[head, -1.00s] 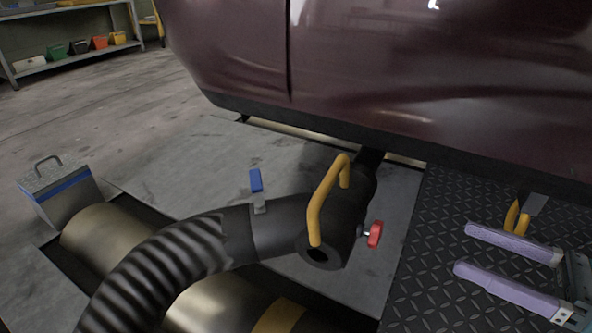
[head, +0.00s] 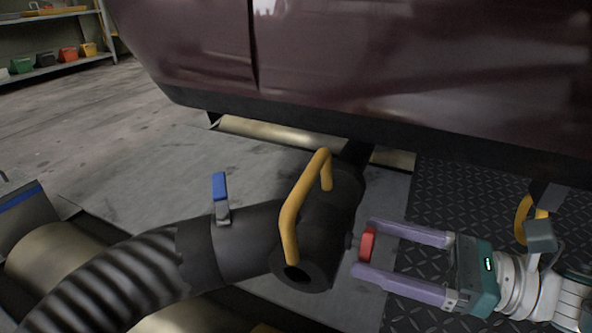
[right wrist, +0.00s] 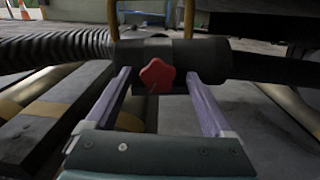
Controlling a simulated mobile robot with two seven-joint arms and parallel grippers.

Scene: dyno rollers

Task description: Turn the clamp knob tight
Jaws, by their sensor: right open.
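The red clamp knob (head: 367,244) sticks out from the right side of the black hose nozzle (head: 335,215). In the right wrist view the knob (right wrist: 156,75) looks like a rounded star in front of the dark nozzle. My right gripper (head: 362,246) has two purple fingers and is open. Its fingertips lie on either side of the knob in the head view, with gaps to it. In the right wrist view the fingers (right wrist: 158,78) flank the knob left and right, apart from it. My left gripper is not in view.
A yellow handle (head: 293,215) arches over the nozzle. A blue lever (head: 219,187) stands on the hose. A maroon car (head: 350,70) sits close above and behind. Metal rollers (head: 60,257) lie in the floor at left. Dark tread plate (head: 450,180) is at right.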

